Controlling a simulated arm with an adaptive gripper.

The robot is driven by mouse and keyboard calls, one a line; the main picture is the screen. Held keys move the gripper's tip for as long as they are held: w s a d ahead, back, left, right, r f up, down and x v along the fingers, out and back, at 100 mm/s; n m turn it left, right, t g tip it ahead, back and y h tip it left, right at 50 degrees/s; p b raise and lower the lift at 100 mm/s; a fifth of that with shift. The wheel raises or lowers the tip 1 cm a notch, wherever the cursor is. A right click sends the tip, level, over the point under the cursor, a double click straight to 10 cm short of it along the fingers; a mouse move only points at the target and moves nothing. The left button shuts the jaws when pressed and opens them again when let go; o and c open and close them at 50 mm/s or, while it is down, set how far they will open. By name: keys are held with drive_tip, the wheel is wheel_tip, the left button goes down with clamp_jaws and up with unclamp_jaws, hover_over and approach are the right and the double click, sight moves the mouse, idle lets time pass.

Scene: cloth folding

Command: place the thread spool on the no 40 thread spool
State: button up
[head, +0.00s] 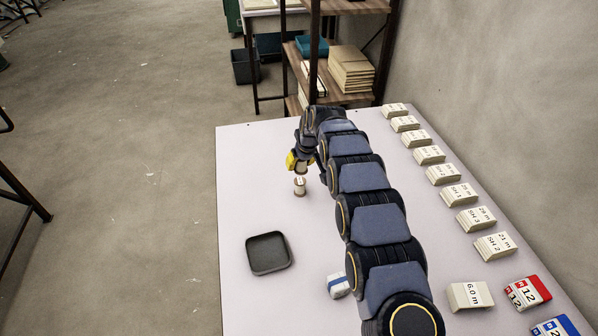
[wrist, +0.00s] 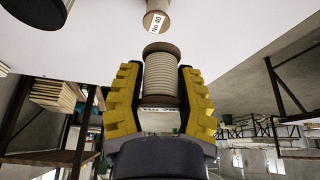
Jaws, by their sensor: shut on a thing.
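My gripper (head: 297,162) is shut on a pale thread spool with tan flanges (wrist: 161,78), with one yellow finger on each side. The held spool's label is partly hidden and I cannot read it surely. The no 40 thread spool (head: 299,187) stands upright on the table, just below my gripper in the head view. Its "No 40" label shows at the top of the wrist view (wrist: 156,22). The two spools look apart, with a small gap between them in the wrist view.
A dark square tray (head: 269,253) sits at the table's left front. A blue-and-white box (head: 338,285) lies beside my arm. Several labelled boxes (head: 458,194) line the table's (head: 250,180) right edge. The table left of the spools is clear. A shelf (head: 340,95) stands behind.

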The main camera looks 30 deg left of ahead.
sight(299, 179)
drive_tip(key=shift+w+a+f, duration=0.35)
drive_tip(key=shift+w+f, duration=0.05)
drive_tip(key=shift+f, duration=0.25)
drive_tip(key=shift+w+a+f, duration=0.3)
drive_tip(key=shift+w+f, duration=0.05)
drive_tip(key=shift+f, duration=0.25)
drive_tip(key=shift+w+a+f, duration=0.1)
drive_tip(key=shift+w+f, duration=0.05)
drive_tip(key=shift+f, duration=1.6)
drive_tip(key=shift+f, duration=0.2)
drive_tip(key=o, duration=0.9)
drive_tip(key=shift+o, duration=0.2)
drive_tip(key=shift+r, duration=0.1)
